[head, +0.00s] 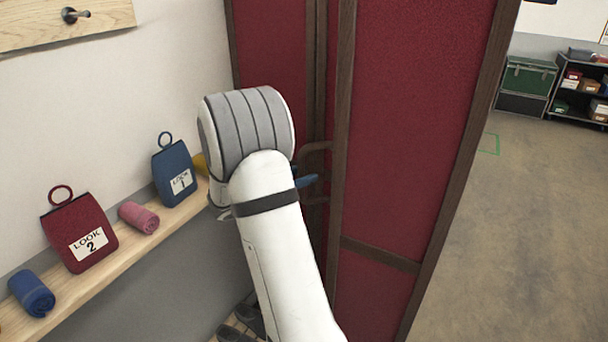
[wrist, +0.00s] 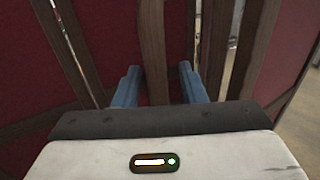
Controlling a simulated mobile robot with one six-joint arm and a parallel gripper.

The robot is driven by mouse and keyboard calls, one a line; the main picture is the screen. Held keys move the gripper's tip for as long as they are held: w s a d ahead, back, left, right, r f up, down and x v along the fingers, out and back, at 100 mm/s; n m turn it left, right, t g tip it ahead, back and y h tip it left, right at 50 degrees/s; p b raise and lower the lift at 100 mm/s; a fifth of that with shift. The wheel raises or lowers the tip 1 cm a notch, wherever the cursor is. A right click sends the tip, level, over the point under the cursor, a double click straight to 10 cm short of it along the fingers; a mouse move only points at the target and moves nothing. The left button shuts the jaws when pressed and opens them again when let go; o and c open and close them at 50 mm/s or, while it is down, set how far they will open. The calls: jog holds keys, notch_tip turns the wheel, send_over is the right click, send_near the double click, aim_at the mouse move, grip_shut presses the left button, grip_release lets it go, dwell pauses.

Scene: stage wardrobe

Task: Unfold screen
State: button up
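The folding screen has dark red panels in dark brown wooden frames. Its wide right panel (head: 415,120) faces the head view, and a narrower red panel (head: 270,45) stands behind it at the left, so the screen looks partly folded. A curved brown handle (head: 317,147) sticks out to the left of the right panel's frame. My gripper is mostly hidden behind my arm in the head view; a blue finger shows by the handle. In the wrist view my gripper (wrist: 160,84) has its blue fingers apart, with a brown upright bar (wrist: 152,45) between them. A gap shows on the bar's right side.
A wooden shelf (head: 110,262) along the left wall holds a red LOOK 2 bag (head: 75,225), a blue LOOK 1 bag (head: 172,165) and rolled cloths. Dark shoes (head: 240,325) lie below. Open floor (head: 510,240) lies to the right, with a green trunk (head: 527,78) beyond.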

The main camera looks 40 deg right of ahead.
jog(key=shift+c, duration=0.4)
grip_shut()
